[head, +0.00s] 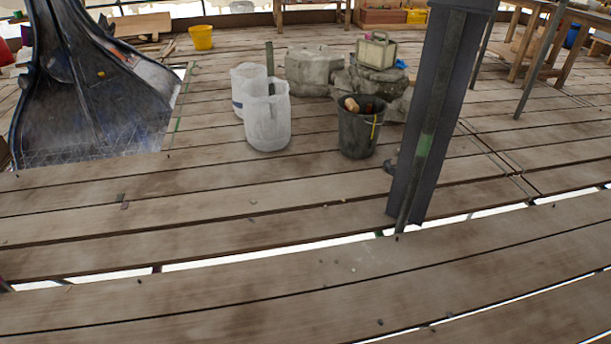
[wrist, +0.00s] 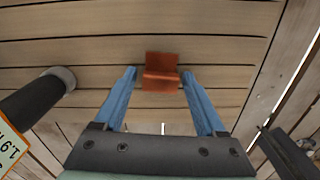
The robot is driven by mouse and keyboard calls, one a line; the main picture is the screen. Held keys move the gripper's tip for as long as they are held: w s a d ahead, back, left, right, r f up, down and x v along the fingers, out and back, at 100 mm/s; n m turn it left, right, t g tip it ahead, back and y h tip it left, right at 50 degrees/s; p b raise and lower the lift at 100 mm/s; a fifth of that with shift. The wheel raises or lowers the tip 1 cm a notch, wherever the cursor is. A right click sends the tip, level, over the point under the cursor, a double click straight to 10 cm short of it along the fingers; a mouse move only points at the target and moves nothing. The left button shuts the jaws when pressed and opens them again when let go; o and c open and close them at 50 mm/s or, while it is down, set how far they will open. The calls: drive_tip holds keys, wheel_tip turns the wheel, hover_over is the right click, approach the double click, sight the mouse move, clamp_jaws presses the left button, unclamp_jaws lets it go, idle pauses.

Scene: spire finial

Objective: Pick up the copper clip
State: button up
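The copper clip (wrist: 161,72) is a small orange-brown folded piece in the wrist view. It lies against pale wooden planks, between and just beyond my fingertips. My gripper (wrist: 158,76) has two blue fingers spread wide apart, with nothing held between them. A gap shows between each finger and the clip. I cannot tell how far below the fingertips the clip is. Neither the clip nor my gripper shows in the head view.
In the head view, a dark bucket (head: 359,130) and white tubs (head: 266,120) stand on the plank floor. A grey metal post (head: 432,110) rises at right. Gaps run between planks. The wrist view shows a dark cylinder (wrist: 35,97) at left and a dark metal part (wrist: 286,152) at lower right.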

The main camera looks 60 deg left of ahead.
clamp_jaws()
